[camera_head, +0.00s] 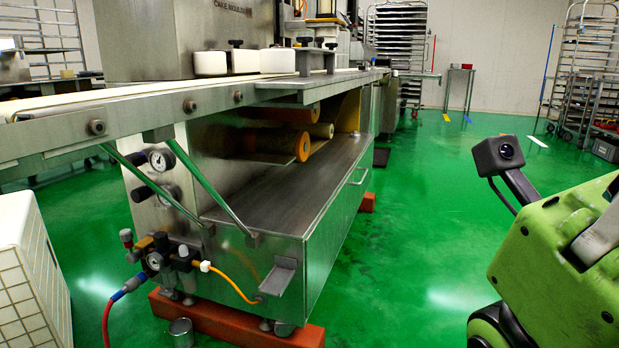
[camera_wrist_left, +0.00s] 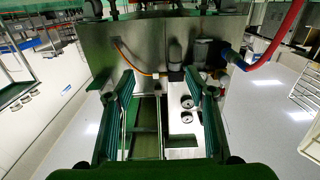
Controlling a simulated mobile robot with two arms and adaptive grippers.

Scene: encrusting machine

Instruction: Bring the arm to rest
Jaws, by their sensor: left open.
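In the left wrist view, my left gripper (camera_wrist_left: 160,78) has its two dark green fingers spread apart. Nothing is seen between the fingertips. Beyond them is the metal end panel of the encrusting machine (camera_wrist_left: 135,45), with round gauges and hoses, seen upside down. The left gripper does not show in the head view. My right gripper is in neither view. A green robot part (camera_head: 555,250) with a small black camera on a stalk is at the right of the head view; I cannot tell which part it is.
The encrusting machine (camera_head: 285,215) fills the left and middle of the head view, with a conveyor (camera_head: 190,100) along it. Rack trolleys (camera_head: 397,40) stand at the back. Open green floor (camera_head: 420,220) lies right of the machine.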

